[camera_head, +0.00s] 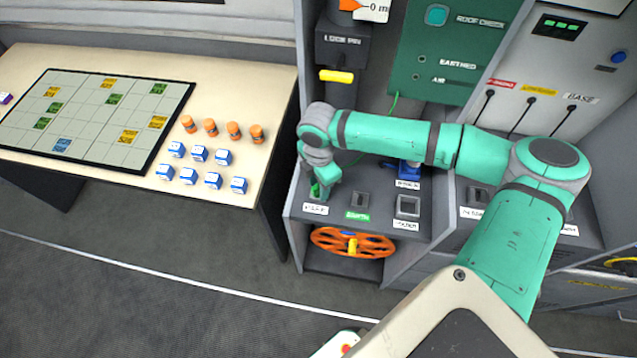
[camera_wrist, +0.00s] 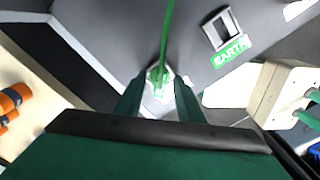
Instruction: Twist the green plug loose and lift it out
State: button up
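The EARTH socket (camera_head: 360,200) and another square socket (camera_head: 407,206) are to the right on the console. An orange reel (camera_head: 352,243) sits below. A yellow lock pin handle (camera_head: 337,76) is behind. A table (camera_head: 262,84) with blue blocks and orange cylinders stands left.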

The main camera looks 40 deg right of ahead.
grip_shut()
jog(key=shift+n, duration=0.3)
jog(key=n, duration=0.3)
jog(key=shift+n, duration=0.3)
jog(key=shift+n, duration=2)
jog(key=shift+n, duration=1)
